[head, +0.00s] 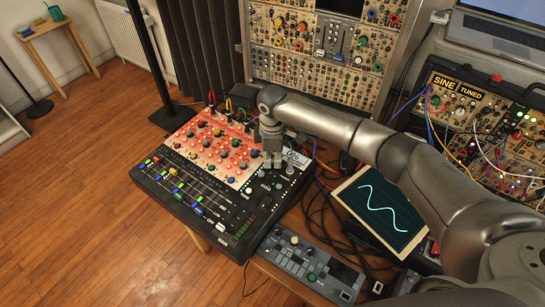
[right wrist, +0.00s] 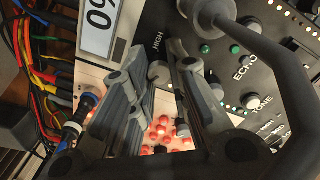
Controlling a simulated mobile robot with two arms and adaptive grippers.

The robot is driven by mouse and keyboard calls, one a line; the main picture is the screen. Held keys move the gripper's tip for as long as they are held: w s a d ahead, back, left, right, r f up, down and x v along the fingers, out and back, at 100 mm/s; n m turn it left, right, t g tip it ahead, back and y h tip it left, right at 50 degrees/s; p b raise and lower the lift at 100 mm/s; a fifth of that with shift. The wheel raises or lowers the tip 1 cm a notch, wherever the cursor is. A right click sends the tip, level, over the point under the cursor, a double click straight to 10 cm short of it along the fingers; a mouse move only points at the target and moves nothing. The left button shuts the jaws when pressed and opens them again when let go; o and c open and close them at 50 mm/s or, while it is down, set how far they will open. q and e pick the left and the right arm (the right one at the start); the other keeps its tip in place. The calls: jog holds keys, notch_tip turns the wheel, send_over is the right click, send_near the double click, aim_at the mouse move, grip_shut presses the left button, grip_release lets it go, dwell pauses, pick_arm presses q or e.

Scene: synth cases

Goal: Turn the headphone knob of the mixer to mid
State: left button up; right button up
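The mixer (head: 246,214) is a black console with faders at the front and a red-and-white panel of knobs behind them. My right gripper (head: 272,159) reaches down over the right part of its top, beside a small display (head: 296,157). In the right wrist view my gripper's two fingers (right wrist: 160,76) are apart, with a grey knob (right wrist: 159,73) between their tips. Whether they touch it I cannot tell. The display (right wrist: 98,28) there shows "0%". No headphone label is readable, and the gripper hides part of the panel. My left gripper is not in view.
Coloured cables (right wrist: 38,75) rise beside the mixer. An oscilloscope screen (head: 382,208) and a small grey synth (head: 312,266) stand to its right, with loose black cables between. Modular racks (head: 318,50) stand behind.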

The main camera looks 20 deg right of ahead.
grip_shut()
jog(key=shift+r+p, duration=0.1)
jog(key=shift+p, duration=0.2)
jog(key=m+p, duration=0.3)
jog(key=shift+r+p, duration=0.15)
jog(key=shift+p, duration=0.15)
jog(key=m+p, duration=0.3)
jog(key=m, duration=0.2)
jog(key=shift+a, duration=0.1)
pick_arm(q)
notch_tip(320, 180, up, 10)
jog(key=p, duration=0.2)
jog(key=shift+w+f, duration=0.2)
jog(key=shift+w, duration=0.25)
pick_arm(e)
jog(key=shift+f+m, duration=0.2)
jog(key=shift+m, duration=1.6)
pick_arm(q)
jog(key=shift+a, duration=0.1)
pick_arm(e)
jog(key=o, duration=0.7)
grip_release()
